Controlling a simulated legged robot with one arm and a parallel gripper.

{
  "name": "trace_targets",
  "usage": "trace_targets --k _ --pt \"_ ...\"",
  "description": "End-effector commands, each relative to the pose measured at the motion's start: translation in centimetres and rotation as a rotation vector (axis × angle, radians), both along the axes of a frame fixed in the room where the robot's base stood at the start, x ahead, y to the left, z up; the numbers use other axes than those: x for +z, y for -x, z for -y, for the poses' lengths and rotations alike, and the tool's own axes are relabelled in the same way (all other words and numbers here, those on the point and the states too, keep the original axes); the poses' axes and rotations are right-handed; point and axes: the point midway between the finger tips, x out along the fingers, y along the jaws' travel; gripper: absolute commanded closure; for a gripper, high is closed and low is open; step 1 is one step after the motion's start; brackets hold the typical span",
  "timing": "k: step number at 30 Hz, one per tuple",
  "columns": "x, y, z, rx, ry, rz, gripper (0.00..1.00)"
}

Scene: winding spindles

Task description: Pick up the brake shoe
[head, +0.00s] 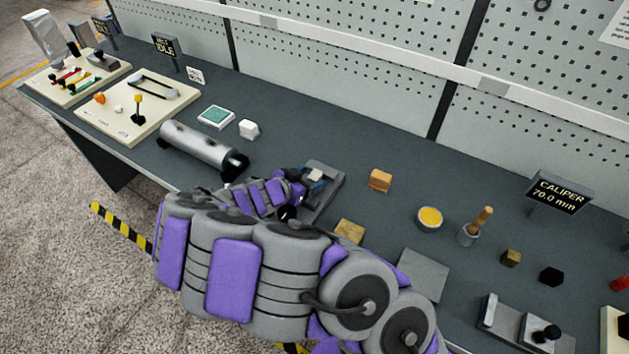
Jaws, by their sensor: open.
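My gripper (294,194) is low over the workbench near its front edge, in the middle of the head view. It is open, and my grey and purple arm partly hides it. An orange-tan block (380,180) stands apart to the right.
A metal cylinder (203,147) lies left of the gripper. A white block (249,129) and a teal-topped pad (216,117) sit behind it. A yellow-topped tin (429,218), a mortar (468,236) and a caliper display (559,193) are right. The back strip of bench is mostly clear.

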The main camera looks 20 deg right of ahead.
Motion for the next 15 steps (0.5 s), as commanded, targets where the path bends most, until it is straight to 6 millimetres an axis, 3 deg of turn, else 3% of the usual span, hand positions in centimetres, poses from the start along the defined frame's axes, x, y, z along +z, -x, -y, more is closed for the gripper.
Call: trace_targets --k 10,15 --pt "-0.30 -0.39 0.45 0.000 0.001 0.001 0.33" --pt "-0.29 -0.38 0.46 0.000 0.001 0.001 0.50"
